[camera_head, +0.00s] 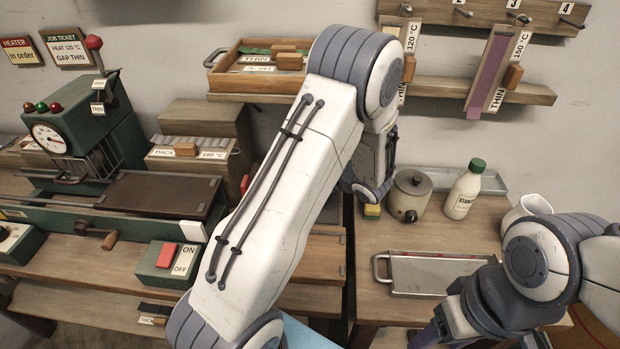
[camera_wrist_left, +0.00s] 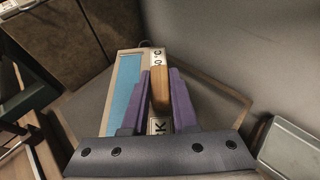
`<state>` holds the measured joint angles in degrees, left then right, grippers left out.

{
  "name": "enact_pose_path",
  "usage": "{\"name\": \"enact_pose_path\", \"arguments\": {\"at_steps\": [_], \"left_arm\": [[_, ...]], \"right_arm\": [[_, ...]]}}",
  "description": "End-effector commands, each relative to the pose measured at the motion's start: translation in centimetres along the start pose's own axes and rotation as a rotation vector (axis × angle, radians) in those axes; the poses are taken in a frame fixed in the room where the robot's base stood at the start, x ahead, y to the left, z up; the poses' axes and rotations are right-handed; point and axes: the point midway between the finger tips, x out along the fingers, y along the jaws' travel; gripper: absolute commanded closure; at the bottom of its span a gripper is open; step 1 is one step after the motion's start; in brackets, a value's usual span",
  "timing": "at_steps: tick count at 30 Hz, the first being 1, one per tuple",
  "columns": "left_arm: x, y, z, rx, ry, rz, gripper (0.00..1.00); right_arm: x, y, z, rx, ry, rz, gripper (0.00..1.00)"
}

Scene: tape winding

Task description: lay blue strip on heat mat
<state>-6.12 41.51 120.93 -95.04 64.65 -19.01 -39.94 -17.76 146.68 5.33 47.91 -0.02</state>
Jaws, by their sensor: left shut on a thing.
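In the left wrist view my left gripper (camera_wrist_left: 158,95) is shut on the wooden handle (camera_wrist_left: 160,90) of a pale board. The blue strip (camera_wrist_left: 124,92) lies lengthwise on that board, left of the handle. The board's labels are partly covered; one ends in "0 °C", another in "K". In the head view my left arm hides the gripper and the strip. My right gripper (camera_head: 436,330) is at the lower right, partly seen; its opening is unclear. I cannot surely identify the heat mat; a dark brown plate (camera_head: 160,194) lies on the green machine.
A purple strip board (camera_head: 490,75) hangs from the wall rack, beside a "120 °C" board. A green press (camera_head: 85,125) stands left. A metal tray shows in the wrist view (camera_wrist_left: 290,150).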

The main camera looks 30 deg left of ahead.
Motion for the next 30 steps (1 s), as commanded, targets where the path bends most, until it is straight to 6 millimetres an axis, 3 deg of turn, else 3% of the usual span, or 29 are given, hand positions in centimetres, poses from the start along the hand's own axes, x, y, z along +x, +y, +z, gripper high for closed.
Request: {"name": "enact_pose_path", "arguments": {"at_steps": [10,23,24,26,30], "left_arm": [[1.7,-0.1,-3.5,0.003,-0.001,-0.002,1.00],[1.9,-0.2,-4.3,0.002,-0.001,-0.005,1.00],[1.9,-0.2,-4.2,0.001,-0.001,-0.005,0.65],[1.8,-0.2,-4.2,0.002,-0.001,-0.005,0.43],[1.8,-0.2,-4.2,0.002,-0.001,-0.005,0.43]], "right_arm": [[0.0,0.0,0.0,0.000,0.000,0.000,0.35],[0.5,0.0,0.0,0.000,0.000,0.000,0.35],[0.4,0.0,0.0,0.000,0.000,0.000,0.35],[0.3,0.0,0.0,0.000,0.000,0.000,0.35],[0.3,0.0,0.0,0.000,0.000,0.000,0.35]]}}
